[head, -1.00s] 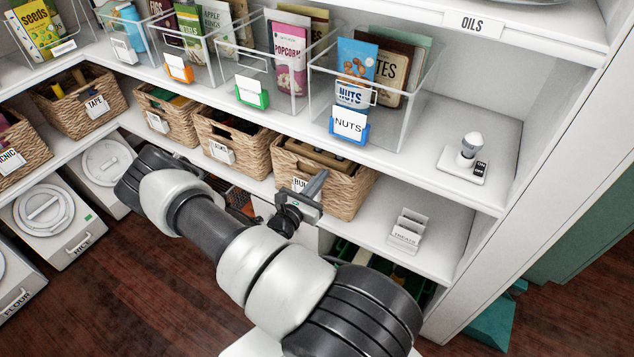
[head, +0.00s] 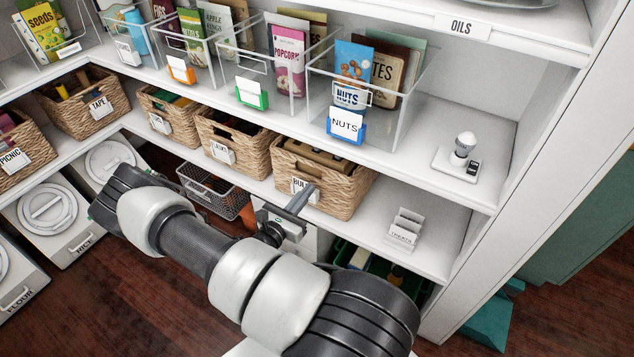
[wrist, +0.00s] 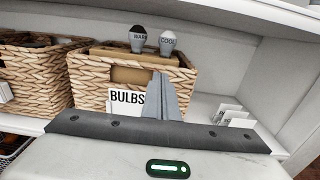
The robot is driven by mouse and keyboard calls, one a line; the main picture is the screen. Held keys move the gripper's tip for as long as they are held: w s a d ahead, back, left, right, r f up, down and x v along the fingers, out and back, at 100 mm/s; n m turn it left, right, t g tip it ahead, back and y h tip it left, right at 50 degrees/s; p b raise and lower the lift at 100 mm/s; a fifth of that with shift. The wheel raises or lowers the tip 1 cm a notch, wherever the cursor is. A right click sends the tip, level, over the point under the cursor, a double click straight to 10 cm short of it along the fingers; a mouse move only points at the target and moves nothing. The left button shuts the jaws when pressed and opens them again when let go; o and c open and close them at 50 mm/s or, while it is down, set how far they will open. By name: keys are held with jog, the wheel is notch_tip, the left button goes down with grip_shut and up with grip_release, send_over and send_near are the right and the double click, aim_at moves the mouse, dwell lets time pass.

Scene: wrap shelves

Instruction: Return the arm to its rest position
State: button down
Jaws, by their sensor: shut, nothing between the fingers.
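My arm crosses the lower middle of the head view, bent in front of the shelves. My gripper (head: 300,201) is shut and empty. Its fingers point up in the picture and overlap the front of the wicker basket labelled BULBS (head: 340,188). In the wrist view the closed fingers (wrist: 163,98) stand in front of the same basket (wrist: 88,85), covering part of its label. I cannot tell whether they touch it. Two small bulbs, marked WARM (wrist: 138,38) and COOL (wrist: 168,43), show upright at the basket's top in the wrist view.
A clear bin with a NUTS tag (head: 345,126) stands on the shelf above. A white bulb (head: 465,144) is on a small stand to the right. A TREATS holder (head: 405,228) sits on the lower shelf. A wire basket (head: 215,190) is behind my arm. Dark floor lies open at lower left.

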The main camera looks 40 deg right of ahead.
jog(key=v, duration=0.7)
jog(key=s+a+r+m+y, duration=0.5)
jog(key=a+r+m+y, duration=0.15)
jog(key=r, duration=0.65)
jog(key=s+a+r+m+y, duration=0.55)
jog(key=r+m, duration=0.25)
jog(key=r, duration=0.4)
jog(key=s+a+r+m+y, duration=0.45)
jog(key=a+r+m, duration=0.3)
jog(key=r, duration=0.55)
notch_tip(320, 180, up, 20)
jog(key=p, duration=2)
jog(key=shift+w+f+g+p, duration=0.15)
jog(key=shift+w+g+p, duration=0.15)
jog(key=shift+d+y, duration=0.25)
